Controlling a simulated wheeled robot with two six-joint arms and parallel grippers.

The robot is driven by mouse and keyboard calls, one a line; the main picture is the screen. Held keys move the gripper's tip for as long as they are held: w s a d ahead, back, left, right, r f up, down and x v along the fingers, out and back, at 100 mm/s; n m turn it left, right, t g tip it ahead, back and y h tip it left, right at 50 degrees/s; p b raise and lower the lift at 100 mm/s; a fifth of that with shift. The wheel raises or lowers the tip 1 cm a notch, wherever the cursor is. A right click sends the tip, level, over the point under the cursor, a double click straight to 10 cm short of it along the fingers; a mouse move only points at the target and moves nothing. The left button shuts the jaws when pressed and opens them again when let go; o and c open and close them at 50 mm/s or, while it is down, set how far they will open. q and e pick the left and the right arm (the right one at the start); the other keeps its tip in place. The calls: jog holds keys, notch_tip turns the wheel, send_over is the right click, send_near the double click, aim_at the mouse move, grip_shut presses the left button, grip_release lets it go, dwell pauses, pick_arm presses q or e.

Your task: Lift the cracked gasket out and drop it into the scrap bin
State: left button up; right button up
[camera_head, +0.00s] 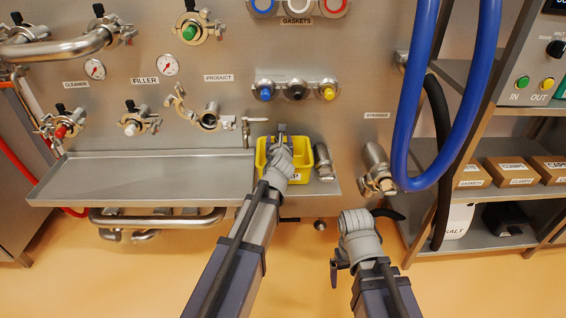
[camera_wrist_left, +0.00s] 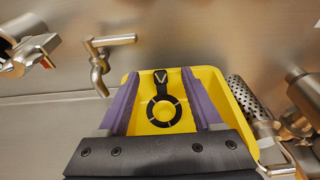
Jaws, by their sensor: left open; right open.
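The yellow scrap bin (camera_head: 262,155) stands at the right end of the metal tray; its label is partly hidden by my left arm. My left gripper (camera_head: 281,132) is over the bin. In the left wrist view, its purple fingers (camera_wrist_left: 163,108) are open and spread apart, with the yellow bin (camera_wrist_left: 215,82) beyond them. The cracked gasket (camera_wrist_left: 150,112), a black ring with pale breaks and a black tab at its top, shows between the fingers against the bin's inside, touching neither finger; its height is hard to tell. My right gripper (camera_head: 362,222) is open and empty, right of the tray.
A perforated metal strainer (camera_head: 323,161) lies right of the bin. A small tap (camera_head: 247,131) sticks out left of it. The long tray (camera_head: 150,178) is otherwise bare. A blue hose (camera_head: 408,120) hangs at the right, before shelves with boxes.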

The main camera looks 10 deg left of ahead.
pick_arm(q)
jog(key=p+v, duration=0.1)
jog(key=v, duration=0.4)
jog(key=shift+s, duration=0.2)
